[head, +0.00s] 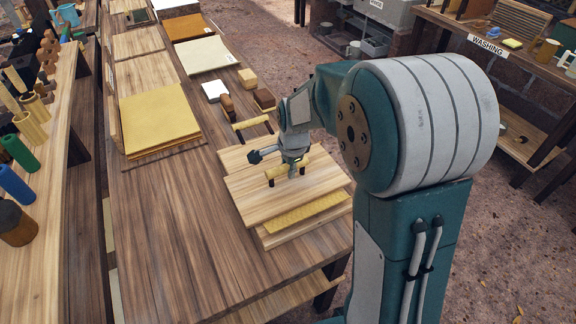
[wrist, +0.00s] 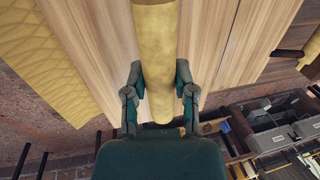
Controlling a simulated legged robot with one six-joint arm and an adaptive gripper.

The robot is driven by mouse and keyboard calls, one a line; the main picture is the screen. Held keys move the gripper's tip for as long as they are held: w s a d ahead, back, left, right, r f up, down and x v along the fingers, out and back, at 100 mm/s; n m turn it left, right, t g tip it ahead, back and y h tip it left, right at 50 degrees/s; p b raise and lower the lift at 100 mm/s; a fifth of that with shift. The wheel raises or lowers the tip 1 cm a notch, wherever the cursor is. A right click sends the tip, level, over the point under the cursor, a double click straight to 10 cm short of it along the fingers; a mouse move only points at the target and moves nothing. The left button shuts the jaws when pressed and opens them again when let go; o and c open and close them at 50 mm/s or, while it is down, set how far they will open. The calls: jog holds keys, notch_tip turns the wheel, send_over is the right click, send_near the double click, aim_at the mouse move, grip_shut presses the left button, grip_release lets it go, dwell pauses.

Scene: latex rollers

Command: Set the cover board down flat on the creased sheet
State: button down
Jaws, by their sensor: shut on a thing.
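The cover board (head: 250,188) is a pale wooden board with a yellow bar handle (head: 275,173) on dark posts. My gripper (head: 294,165) is shut on that handle, and the wrist view shows the fingers on both sides of the handle (wrist: 156,50). The creased sheet (head: 312,212) is yellow with a diamond pattern. Its near strip shows past the board's near edge, and the rest is hidden under the board. The sheet (wrist: 45,55) also shows at left in the wrist view. The board looks roughly level; I cannot tell whether it touches the sheet.
A wooden base (head: 275,238) lies below the sheet. Behind the board stands another yellow bar (head: 250,122) on dark posts, with wooden blocks and a white slab (head: 214,90) beyond. A stack of yellow sheets (head: 157,112) lies at left. The bench (head: 190,230) left of the board is clear.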

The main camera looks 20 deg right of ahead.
jog(key=shift+c, duration=1.8)
grip_release()
jog(key=shift+f, duration=0.1)
notch_tip(320, 180, up, 12)
jog(key=s, duration=0.2)
jog(key=shift+s+d, duration=0.15)
jog(key=shift+d, duration=0.05)
jog(key=s+r+n+t, duration=0.1)
jog(key=s+n, duration=0.7)
jog(key=s, duration=0.2)
jog(key=s+r+n+t, duration=0.2)
jog(key=s+n, duration=0.5)
jog(key=s, duration=0.4)
jog(key=shift+a+r+n, duration=0.3)
jog(key=shift+a+n, duration=0.1)
